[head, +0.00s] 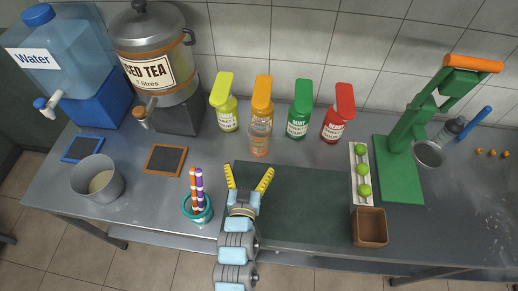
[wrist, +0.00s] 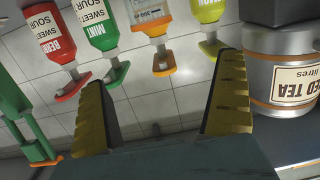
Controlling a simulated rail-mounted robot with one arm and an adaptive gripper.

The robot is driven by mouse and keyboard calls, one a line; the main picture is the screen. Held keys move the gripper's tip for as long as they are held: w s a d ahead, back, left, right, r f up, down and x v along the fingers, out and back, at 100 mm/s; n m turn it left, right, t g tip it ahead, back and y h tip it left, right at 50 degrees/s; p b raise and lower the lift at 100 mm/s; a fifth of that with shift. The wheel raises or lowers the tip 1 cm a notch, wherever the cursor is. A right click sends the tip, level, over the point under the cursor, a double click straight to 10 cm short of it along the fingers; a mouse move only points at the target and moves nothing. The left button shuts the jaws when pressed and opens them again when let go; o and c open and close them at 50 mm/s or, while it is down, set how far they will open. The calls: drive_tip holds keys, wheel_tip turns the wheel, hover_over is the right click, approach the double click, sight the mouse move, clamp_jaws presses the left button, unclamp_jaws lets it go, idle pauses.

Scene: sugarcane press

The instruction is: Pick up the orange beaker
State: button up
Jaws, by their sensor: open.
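The orange beaker (head: 260,138) is a small see-through cup with an orange tint. In the head view it stands upright on the metal counter, right in front of the orange syrup bottle (head: 262,92). My gripper (head: 249,174) is open and empty, nearer the counter's front edge than the beaker and roughly in line with it. In the wrist view my gripper (wrist: 162,75) has its two yellow fingers spread wide with nothing between them.
Yellow (head: 228,110), green (head: 299,120) and red (head: 334,122) bottles flank the orange one. A dark mat (head: 310,205) lies right, with limes (head: 363,171) and a green press (head: 400,170) beyond.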

sight(258, 140)
drive_tip(key=shift+g, duration=0.4)
drive_tip(key=w+f, duration=0.1)
drive_tip(key=w, duration=0.3)
drive_tip(key=w+d+f+b, duration=0.1)
drive_tip(key=w, duration=0.2)
drive_tip(key=w+d+f, duration=0.1)
drive_tip(key=w, duration=0.3)
drive_tip(key=shift+w+d+f+b, duration=0.15)
drive_tip(key=shift+w+f+b, duration=0.05)
drive_tip(key=shift+w+b, duration=0.15)
drive_tip(key=shift+w+d+f+b, duration=0.1)
drive_tip(key=shift+w+f+b, duration=0.1)
drive_tip(key=shift+w, duration=0.65)
drive_tip(key=shift+w+d+f+b, duration=0.1)
drive_tip(key=shift+w+f, duration=0.1)
drive_tip(key=shift+w, duration=0.65)
drive_tip(key=shift+w+d+f+b, duration=0.1)
drive_tip(key=shift+w+f, duration=0.1)
drive_tip(key=shift+w, duration=0.65)
drive_tip(key=c, duration=1.2)
